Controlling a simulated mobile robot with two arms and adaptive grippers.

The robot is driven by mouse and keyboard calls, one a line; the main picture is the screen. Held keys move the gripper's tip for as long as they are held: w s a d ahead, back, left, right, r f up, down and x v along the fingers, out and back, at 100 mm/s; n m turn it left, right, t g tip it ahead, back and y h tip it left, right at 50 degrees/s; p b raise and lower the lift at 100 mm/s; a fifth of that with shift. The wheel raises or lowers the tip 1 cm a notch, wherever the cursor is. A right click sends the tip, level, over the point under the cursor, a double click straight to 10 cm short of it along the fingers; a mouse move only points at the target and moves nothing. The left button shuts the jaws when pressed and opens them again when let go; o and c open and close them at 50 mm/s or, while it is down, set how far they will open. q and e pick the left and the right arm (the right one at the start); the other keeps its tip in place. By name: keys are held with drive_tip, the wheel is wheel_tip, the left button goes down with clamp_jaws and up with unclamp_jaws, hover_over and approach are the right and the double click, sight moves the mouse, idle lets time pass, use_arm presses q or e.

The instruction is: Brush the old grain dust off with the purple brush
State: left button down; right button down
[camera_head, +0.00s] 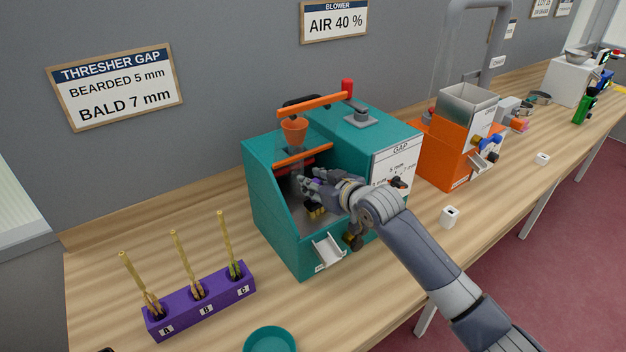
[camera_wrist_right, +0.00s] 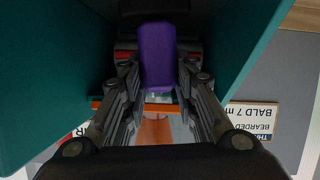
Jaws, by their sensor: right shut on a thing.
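My right gripper (camera_head: 316,186) reaches into the open front bay of the teal thresher (camera_head: 268,220). In the right wrist view my right gripper (camera_wrist_right: 160,100) is shut on the purple brush (camera_wrist_right: 157,55), with a finger on either side of it. Teal walls of the thresher (camera_wrist_right: 50,70) flank the gripper on both sides. My left gripper is not in view.
A purple rack (camera_head: 215,301) with three wheat ears labelled A, B and C stands at the front left. A teal dish (camera_head: 270,340) lies at the front edge. An orange machine (camera_head: 446,150) stands right of the thresher.

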drive_tip(key=shift+s+d+p, duration=0.45)
drive_tip(key=shift+s+d, duration=0.1)
drive_tip(key=shift+s, duration=0.25)
drive_tip(key=shift+w+a+b, duration=0.55)
drive_tip(key=shift+w+a, duration=0.3)
drive_tip(key=shift+w, duration=0.3)
drive_tip(key=shift+s+d+r+p, duration=0.1)
drive_tip(key=shift+s+d+p, duration=0.15)
drive_tip(key=shift+p, duration=0.1)
drive_tip(key=shift+s+d+p, duration=0.3)
drive_tip(key=shift+s, duration=0.15)
drive_tip(key=shift+b+x, duration=0.35)
drive_tip(key=shift+x, duration=0.55)
drive_tip(key=shift+s+d+r+p, duration=0.3)
drive_tip(key=shift+s+p, duration=0.25)
drive_tip(key=shift+p, duration=0.25)
drive_tip(key=shift+s+a+p, duration=0.4)
drive_tip(key=shift+a+p, duration=0.05)
drive_tip(key=shift+a, duration=0.05)
drive_tip(key=shift+w, duration=0.1)
